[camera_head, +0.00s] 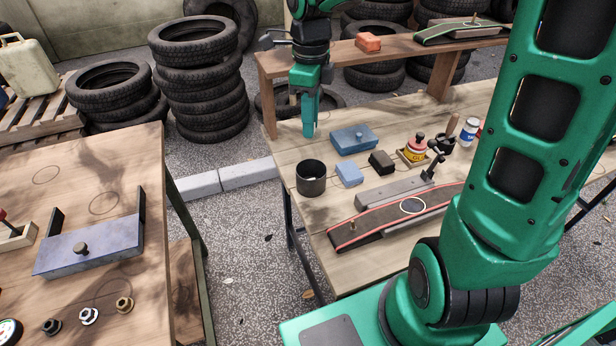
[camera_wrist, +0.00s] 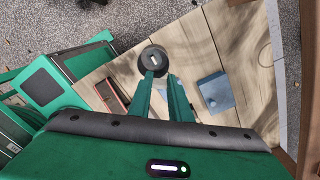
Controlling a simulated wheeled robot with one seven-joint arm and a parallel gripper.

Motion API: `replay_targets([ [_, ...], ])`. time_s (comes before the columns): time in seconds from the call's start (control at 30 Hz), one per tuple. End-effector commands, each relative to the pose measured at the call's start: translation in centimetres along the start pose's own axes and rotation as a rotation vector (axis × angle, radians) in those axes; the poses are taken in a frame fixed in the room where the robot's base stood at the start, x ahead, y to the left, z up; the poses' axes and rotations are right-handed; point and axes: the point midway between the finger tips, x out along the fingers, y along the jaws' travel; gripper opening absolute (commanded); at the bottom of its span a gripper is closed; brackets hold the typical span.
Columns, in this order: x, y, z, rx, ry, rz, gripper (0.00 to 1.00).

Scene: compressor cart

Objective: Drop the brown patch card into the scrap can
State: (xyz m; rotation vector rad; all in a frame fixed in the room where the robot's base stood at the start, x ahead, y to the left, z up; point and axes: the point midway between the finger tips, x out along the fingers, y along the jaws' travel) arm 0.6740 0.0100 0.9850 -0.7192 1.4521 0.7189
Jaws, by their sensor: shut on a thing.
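My gripper (camera_head: 308,130) points down over the left end of the far workbench, behind the scrap can in the head view. In the wrist view its two fingers (camera_wrist: 163,77) come close together at the tips. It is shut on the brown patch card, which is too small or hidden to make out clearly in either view. The scrap can (camera_head: 311,182) is a dark, open-topped cylinder standing upright near the bench's left edge. In the wrist view the can (camera_wrist: 144,66) shows just beyond the fingertips, with a small pale spot inside its dark round outline.
A blue tin (camera_head: 354,138), a light blue block (camera_head: 349,174) and a dark block (camera_head: 381,162) lie right of the can. A red-edged belt (camera_head: 350,233) lies in front. A raised wooden shelf (camera_head: 330,55) stands behind. A second workbench (camera_head: 140,180) is at left.

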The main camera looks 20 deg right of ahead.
Motion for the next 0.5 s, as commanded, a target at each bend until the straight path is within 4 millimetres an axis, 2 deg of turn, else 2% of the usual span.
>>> replay_targets([
  [0.3,3.4,-0.5,-0.7,0.014,0.001,0.002,0.00],
  [0.5,4.5,-0.6,-0.8,0.015,0.000,0.000,0.00],
])
